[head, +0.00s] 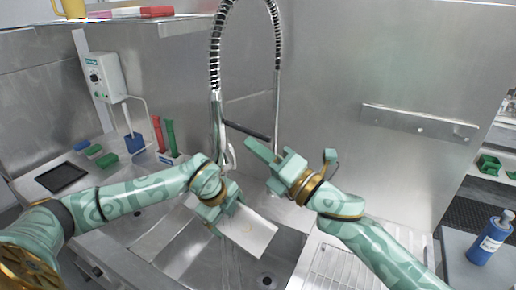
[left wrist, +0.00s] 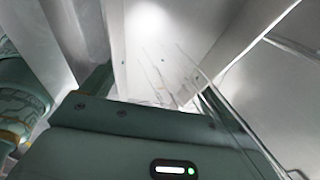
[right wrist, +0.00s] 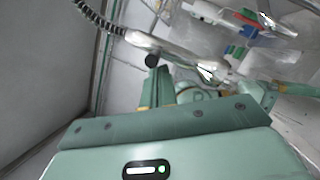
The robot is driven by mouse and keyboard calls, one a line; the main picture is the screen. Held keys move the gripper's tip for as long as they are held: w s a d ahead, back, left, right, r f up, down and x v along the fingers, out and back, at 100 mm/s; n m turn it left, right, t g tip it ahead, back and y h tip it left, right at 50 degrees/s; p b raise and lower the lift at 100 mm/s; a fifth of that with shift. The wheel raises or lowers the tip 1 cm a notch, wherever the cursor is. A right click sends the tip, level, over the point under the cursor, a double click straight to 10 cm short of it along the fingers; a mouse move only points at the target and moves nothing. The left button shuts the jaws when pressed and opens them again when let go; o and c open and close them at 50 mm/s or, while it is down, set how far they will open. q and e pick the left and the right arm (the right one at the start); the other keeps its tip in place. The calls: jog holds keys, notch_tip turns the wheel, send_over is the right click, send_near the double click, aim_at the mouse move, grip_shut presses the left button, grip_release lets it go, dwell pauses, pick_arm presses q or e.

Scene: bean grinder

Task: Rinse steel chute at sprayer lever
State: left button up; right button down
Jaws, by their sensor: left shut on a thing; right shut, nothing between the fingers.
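The steel chute (head: 248,230) is a pale metal piece, tilted over the sink basin. My left gripper (head: 226,203) is shut on its upper end. In the left wrist view the chute (left wrist: 155,45) shows bright beyond the fingers, with thin streaks like water across it. The sprayer also shows in the right wrist view (right wrist: 165,45).
The sink basin (head: 205,262) lies below, with a ribbed drainboard (head: 335,268) at right. A black tray (head: 62,177), green blocks, and a rack with red and green handles (head: 168,157) stand on the left counter. A blue bottle (head: 490,242) is at far right.

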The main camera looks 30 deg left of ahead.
jog(key=shift+a, duration=0.1)
pick_arm(q)
jog(key=shift+r, duration=0.1)
pick_arm(e)
jog(key=shift+w+d+r+h, duration=0.1)
jog(key=shift+w+r+h, duration=0.1)
jog(key=shift+r, duration=0.25)
jog(key=shift+w+d+r+h, duration=0.1)
jog(key=shift+w+r+h, duration=0.1)
jog(key=shift+r, duration=0.2)
pick_arm(q)
jog(key=shift+s, duration=0.1)
pick_arm(e)
jog(key=shift+r, duration=0.45)
jog(key=shift+s+r, duration=0.1)
pick_arm(q)
jog(key=shift+w, duration=0.2)
jog(key=shift+s, duration=0.1)
pick_arm(e)
jog(key=s+d+f, duration=0.4)
jog(key=d, duration=0.6)
jog(key=shift+s+f, duration=0.15)
jog(key=shift+s, duration=0.15)
jog(key=shift+d, duration=0.1)
